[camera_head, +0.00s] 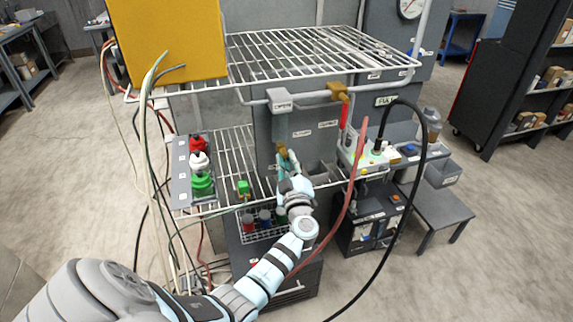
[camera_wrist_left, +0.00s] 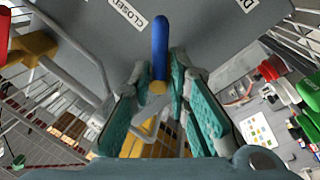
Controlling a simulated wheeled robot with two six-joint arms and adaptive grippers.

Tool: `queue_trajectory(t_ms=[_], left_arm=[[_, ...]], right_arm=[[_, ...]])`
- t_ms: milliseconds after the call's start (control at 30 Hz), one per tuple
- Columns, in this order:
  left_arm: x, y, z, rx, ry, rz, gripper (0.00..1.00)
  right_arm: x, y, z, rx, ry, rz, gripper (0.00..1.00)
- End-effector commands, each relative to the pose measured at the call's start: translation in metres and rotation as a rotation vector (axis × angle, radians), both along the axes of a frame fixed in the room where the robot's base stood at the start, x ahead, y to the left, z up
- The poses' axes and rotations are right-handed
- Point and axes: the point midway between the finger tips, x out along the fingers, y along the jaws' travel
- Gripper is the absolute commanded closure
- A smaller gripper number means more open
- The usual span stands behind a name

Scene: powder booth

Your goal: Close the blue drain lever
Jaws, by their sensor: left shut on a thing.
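The blue drain lever (camera_wrist_left: 160,48) shows in the left wrist view as a rounded blue handle with a brass-coloured end. It lies between the teal fingers of my left gripper (camera_wrist_left: 159,80), which is shut on it. A label reading CLOSED (camera_wrist_left: 129,16) is on the grey panel just left of the lever in that view. In the head view, my left gripper (camera_head: 287,160) is at the front of the grey cabinet (camera_head: 310,125), below the upper wire shelf, and the lever cannot be made out there. My right gripper is not in view.
A red lever (camera_head: 344,112) hangs from a brass valve (camera_head: 338,91) to the right. Red, white and green caps (camera_head: 200,160) stand on the left shelf. A black hose (camera_head: 421,165) and a red hose (camera_head: 350,190) loop right of my arm.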

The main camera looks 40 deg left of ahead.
Motion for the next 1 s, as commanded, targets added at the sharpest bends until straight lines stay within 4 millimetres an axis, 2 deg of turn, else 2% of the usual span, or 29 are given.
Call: queue_trajectory(t_ms=[600,1000], left_arm=[[0.006,-0.003,0.006,-0.321,-0.474,-0.004,1.0],[0.007,-0.003,0.013,-0.452,-0.668,-0.006,1.0]], right_arm=[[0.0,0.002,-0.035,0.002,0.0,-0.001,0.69],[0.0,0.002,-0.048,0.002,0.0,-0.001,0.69]])
